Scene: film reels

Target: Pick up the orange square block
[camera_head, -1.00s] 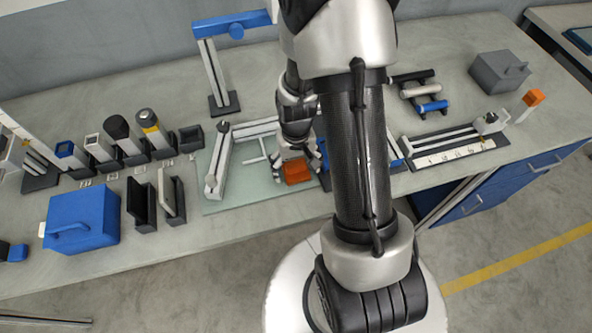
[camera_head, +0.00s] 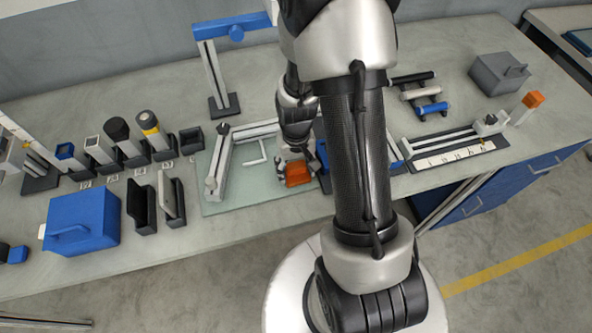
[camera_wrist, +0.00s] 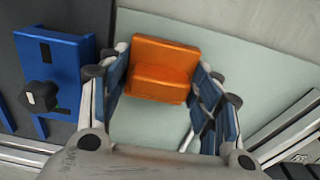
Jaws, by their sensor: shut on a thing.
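The orange block (camera_wrist: 163,66) sits between the two blue-padded fingers of my gripper (camera_wrist: 163,85) in the wrist view. It looks stepped there, with a raised back part. The fingers are shut on it. In the head view the orange block (camera_head: 298,174) shows at the end of my gripper (camera_head: 294,164), over the pale glass mat (camera_head: 225,200). Whether the block touches the mat or hangs a little above it is hard to tell.
A blue fixture with a black knob (camera_wrist: 40,95) stands close beside my gripper. A grey angled rail (camera_head: 216,170) lies on the mat's left. A blue box (camera_head: 82,220) and a blue-armed stand (camera_head: 215,75) are further off. Another orange block (camera_head: 534,99) tops a post at right.

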